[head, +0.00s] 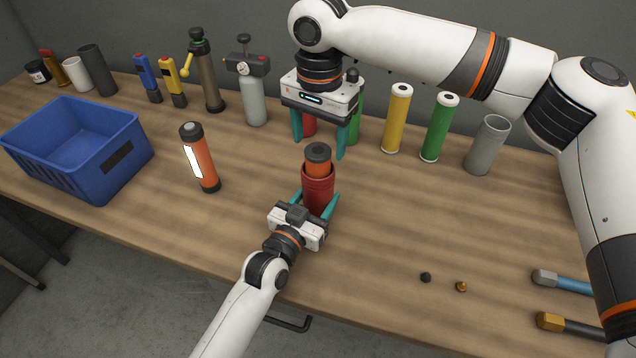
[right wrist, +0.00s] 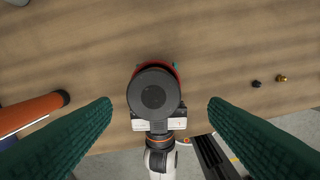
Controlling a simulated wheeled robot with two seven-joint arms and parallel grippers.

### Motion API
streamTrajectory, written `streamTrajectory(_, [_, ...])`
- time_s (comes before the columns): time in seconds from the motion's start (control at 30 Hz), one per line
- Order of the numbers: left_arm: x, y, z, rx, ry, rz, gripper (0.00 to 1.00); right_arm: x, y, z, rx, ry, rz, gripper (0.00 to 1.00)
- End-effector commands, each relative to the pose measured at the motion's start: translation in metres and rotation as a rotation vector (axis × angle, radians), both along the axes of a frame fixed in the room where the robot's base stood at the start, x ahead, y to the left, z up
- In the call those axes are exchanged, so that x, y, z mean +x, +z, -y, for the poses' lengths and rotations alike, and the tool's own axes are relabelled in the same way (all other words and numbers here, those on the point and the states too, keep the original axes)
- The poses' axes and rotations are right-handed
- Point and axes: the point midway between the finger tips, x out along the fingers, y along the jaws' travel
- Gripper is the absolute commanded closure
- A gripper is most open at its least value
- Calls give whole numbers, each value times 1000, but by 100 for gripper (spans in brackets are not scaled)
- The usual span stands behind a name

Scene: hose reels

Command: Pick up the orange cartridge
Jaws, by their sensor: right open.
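An orange cartridge (head: 319,169) with a dark round cap stands upright in a red sleeve (head: 318,190) near the table's middle. Its lower part is hidden inside the sleeve. My left gripper (head: 316,204) has its teal fingers on either side of the red sleeve, closed on it. In the right wrist view the dark cap (right wrist: 154,93) lies between the two spread fingers, with clear space on both sides.
A second orange cylinder (head: 204,160) with a white label stands to the left, beside a blue crate (head: 110,175). Yellow (head: 397,120) and green (head: 440,128) tubes and a grey cup (head: 487,147) stand at the back right. Two small fittings (head: 426,277) lie in front.

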Motion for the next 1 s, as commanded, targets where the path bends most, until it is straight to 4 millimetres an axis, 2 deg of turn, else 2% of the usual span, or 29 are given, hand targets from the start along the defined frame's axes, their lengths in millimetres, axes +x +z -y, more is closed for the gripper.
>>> streamTrajectory(0.4, [0, 0, 0, 1, 0, 0, 72, 8, -49, -2, 0, 0, 0, 31])
streamTrajectory(0.7, [0, 0, 0, 1, 0, 0, 72, 8, -54, -1, 0, 0, 0, 33])
streamTrajectory(1.0, [0, 0, 0, 1, 0, 0, 72, 8, -53, -1, 0, 0, 0, 82])
